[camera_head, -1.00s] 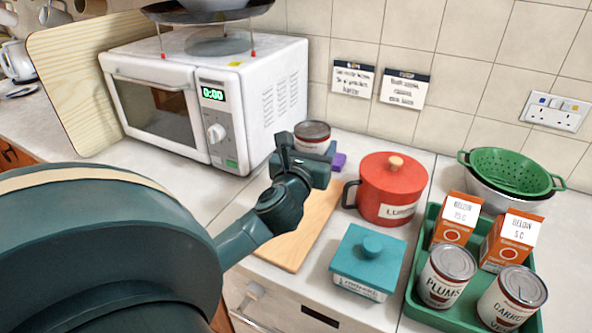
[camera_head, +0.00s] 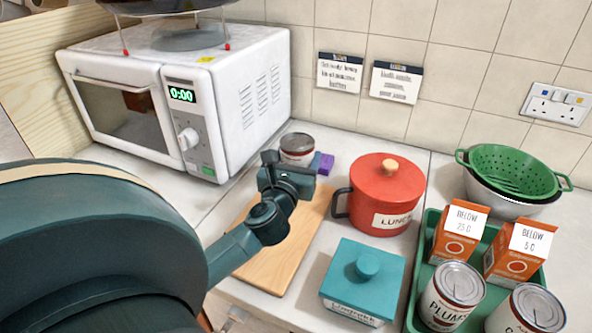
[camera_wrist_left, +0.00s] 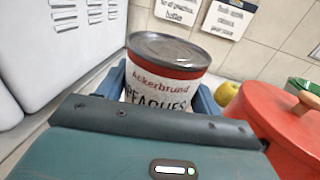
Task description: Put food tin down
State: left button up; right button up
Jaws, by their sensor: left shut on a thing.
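The food tin (camera_head: 297,149) has a grey lid, a red band and a white label. In the left wrist view the tin (camera_wrist_left: 165,75) reads "Ackerbrund PEACHES" and looks upright. My left gripper (camera_head: 288,168) is shut on it, with blue fingers on both sides of it in the left wrist view. The tin is at the far end of the wooden board, right of the microwave. My gripper hides its lower part, so I cannot tell whether its base touches anything. My right gripper is not in view.
A white microwave (camera_head: 180,95) stands left of the tin. The wooden board (camera_head: 280,255) is mostly bare. A green tray (camera_head: 412,290) holds tins and cartons.

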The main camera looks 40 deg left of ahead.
pick_arm(q)
notch_tip(320, 180, down, 3)
jog(key=shift+r+b, duration=0.2)
jog(key=shift+b, duration=0.15)
jog(key=shift+f, duration=0.25)
jog(key=o, duration=1.3)
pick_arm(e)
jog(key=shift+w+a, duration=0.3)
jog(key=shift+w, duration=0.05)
